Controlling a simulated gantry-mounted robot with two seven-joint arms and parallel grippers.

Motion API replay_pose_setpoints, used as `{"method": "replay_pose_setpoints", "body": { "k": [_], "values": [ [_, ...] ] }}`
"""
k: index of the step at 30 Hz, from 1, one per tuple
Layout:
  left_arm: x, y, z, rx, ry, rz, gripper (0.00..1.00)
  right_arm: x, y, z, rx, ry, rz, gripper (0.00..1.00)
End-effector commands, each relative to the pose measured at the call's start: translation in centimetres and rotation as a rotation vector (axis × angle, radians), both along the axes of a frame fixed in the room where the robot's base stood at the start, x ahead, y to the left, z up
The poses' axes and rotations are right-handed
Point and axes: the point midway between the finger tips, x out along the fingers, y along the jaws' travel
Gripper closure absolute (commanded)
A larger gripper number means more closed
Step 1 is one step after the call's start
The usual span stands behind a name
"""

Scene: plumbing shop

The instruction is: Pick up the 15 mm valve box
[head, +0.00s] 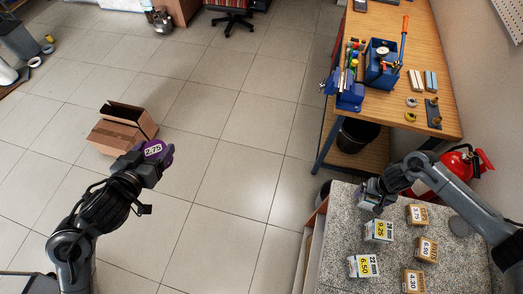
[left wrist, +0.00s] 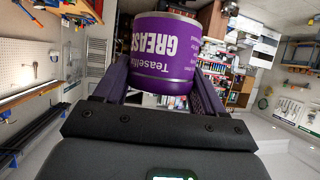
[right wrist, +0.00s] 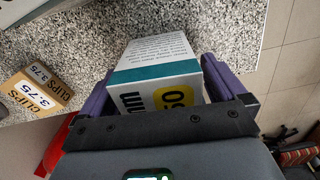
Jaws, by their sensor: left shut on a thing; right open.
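The valve box (right wrist: 158,75), white with a teal band and a yellow price label, stands between the fingers of my right gripper (right wrist: 160,82) in the right wrist view. Its printing shows "mm", but the size number is hidden. In the head view the box (head: 367,203) shows partly under my right gripper (head: 371,191), at the far left of the granite counter (head: 335,235). The right gripper is open around it. My left gripper (head: 150,162) is shut on a purple grease tin (left wrist: 165,55), held over the floor; its lid reads 2.75.
Valve boxes marked 28 mm (head: 379,231) and 22 mm (head: 363,266) stand nearer on the counter. Brown clip boxes (head: 417,215) stand to their right. A fire extinguisher (head: 462,165) is behind the counter. An open cardboard box (head: 122,130) lies on the floor.

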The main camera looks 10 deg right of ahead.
Motion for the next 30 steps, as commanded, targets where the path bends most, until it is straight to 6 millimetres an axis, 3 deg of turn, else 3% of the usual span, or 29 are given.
{"method": "replay_pose_setpoints", "body": {
  "k": [6, 18, 26, 30],
  "values": [
    [0.0, 0.0, 0.1, 0.000, -0.001, 0.000, 0.66, 0.0, 0.0, 0.0, 0.000, 0.000, 0.000, 0.05],
    [0.0, 0.0, 0.1, 0.000, -0.001, 0.000, 0.66, 0.0, 0.0, 0.0, 0.000, 0.000, 0.000, 0.66],
    [0.0, 0.0, 0.1, 0.000, -0.001, 0.000, 0.66, 0.0, 0.0, 0.2, 0.000, -0.001, -0.001, 0.67],
    [0.0, 0.0, 0.2, 0.000, -0.001, 0.000, 0.66, 0.1, -0.1, 1.3, 0.000, -0.004, 0.000, 0.67]
  ]
}}
